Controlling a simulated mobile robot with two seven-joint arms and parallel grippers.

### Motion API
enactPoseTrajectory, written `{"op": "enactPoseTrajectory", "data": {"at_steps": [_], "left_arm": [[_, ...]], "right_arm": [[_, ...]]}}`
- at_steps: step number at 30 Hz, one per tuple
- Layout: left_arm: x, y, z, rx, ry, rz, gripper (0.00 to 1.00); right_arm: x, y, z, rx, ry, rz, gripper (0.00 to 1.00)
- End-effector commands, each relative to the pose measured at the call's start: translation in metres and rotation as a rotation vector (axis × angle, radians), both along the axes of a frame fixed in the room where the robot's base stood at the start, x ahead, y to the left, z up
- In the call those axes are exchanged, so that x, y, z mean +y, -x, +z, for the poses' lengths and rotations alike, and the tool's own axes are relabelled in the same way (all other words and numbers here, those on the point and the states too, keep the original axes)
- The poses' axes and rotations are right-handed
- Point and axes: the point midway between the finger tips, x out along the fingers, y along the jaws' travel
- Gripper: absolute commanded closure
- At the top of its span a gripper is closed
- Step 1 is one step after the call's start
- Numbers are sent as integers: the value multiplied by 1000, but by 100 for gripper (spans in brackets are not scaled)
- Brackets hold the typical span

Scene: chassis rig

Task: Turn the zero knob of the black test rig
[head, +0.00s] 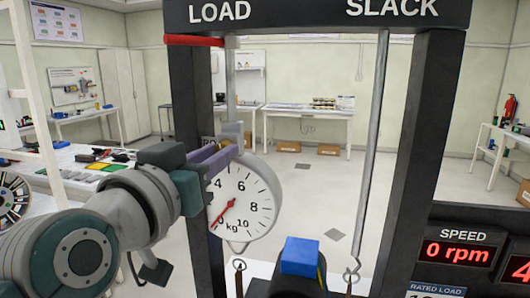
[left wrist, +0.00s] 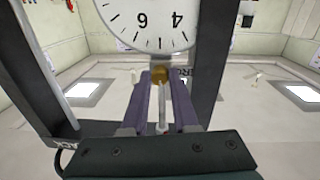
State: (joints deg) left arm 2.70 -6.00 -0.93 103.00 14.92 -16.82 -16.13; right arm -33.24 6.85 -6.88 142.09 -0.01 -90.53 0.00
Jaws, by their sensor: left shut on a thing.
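The black test rig (head: 411,150) stands in front of me, its top beam marked LOAD and SLACK. A round white dial gauge (head: 255,203) hangs under the LOAD side, its red needle pointing to the lower left. My left gripper (head: 222,150) reaches the top of the gauge from the left, its purple fingers shut. In the left wrist view the dial (left wrist: 150,20) appears upside down, and the small brass zero knob (left wrist: 160,74) sits between the fingertips. The knob is hidden in the head view. My right gripper is not in view.
A grey rod (head: 372,150) with a hook hangs under SLACK. A blue block (head: 300,255) stands low in the middle. A display (head: 456,253) reads 0 rpm at the right. A red bar (head: 205,40) crosses the left post near the top.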

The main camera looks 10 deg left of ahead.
Motion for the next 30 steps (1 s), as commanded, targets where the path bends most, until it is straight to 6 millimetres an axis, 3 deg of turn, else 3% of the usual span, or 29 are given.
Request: {"op": "enactPoseTrajectory", "data": {"at_steps": [14, 15, 21, 30], "left_arm": [[0, 0, 0, 2, 114, 0, 100], [0, 0, 0, 2, 114, 0, 68], [0, 0, 0, 3, 113, 0, 46], [0, 1, 0, 3, 113, 0, 43]], "right_arm": [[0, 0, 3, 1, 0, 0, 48], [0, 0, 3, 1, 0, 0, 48], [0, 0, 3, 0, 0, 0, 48], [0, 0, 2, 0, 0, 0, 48]]}}
